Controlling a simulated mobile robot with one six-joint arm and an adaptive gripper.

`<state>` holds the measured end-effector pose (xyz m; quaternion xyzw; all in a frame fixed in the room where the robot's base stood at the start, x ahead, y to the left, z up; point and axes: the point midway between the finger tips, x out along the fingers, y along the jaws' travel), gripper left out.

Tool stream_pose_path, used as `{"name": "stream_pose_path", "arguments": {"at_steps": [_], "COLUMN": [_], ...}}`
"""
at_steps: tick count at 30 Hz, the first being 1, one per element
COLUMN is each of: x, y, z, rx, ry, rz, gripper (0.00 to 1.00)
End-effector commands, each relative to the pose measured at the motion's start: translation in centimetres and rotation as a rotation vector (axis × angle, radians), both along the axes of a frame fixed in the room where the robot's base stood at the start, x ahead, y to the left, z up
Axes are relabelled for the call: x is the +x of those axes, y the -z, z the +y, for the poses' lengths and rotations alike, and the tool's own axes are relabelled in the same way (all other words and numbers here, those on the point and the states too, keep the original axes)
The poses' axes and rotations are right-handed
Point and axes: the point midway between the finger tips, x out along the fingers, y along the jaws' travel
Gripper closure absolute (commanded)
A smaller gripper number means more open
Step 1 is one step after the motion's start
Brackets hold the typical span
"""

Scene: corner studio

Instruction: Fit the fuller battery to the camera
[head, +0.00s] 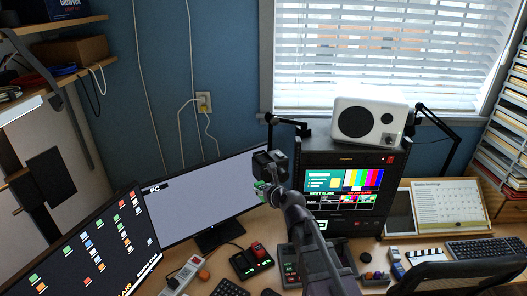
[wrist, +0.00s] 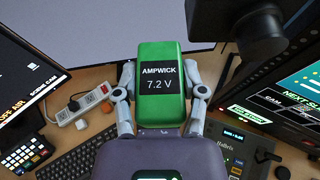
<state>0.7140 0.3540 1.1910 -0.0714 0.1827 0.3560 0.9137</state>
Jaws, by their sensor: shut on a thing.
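My gripper (wrist: 160,92) is shut on a green battery (wrist: 158,62) with a black label reading "AMPWICK 7.2 V", one finger on each side. In the head view my gripper (head: 268,191) is raised in front of the grey monitor, and a little green of the battery (head: 259,186) shows. A black boxy thing (head: 269,164), perhaps the camera, is just above it there. A dark block (wrist: 262,38) at the upper right of the wrist view may be the same thing; no contact with the battery is visible. A red battery (head: 258,249) stands in the black charger (head: 245,268), which has green lights.
A grey monitor (head: 207,196) stands behind my gripper and a dark monitor (head: 90,250) to the left. A black-framed screen with colour bars (head: 345,182) stands right, under a white speaker (head: 368,121). A power strip (head: 182,277) and a keyboard (wrist: 72,158) crowd the desk.

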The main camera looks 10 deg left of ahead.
Motion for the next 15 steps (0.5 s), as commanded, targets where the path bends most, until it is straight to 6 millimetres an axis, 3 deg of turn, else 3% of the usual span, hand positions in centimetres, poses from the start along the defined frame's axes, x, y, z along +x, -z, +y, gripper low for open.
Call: {"name": "stream_pose_path", "arguments": {"at_steps": [1, 15], "x": [0.0, -0.1], "y": [-1.5, -7.9], "z": [-0.3, -2.2], "rx": [0.001, 0.001], "ry": [0.002, 0.013], "rz": [-0.001, -0.001], "gripper": [1.00, 1.00]}}
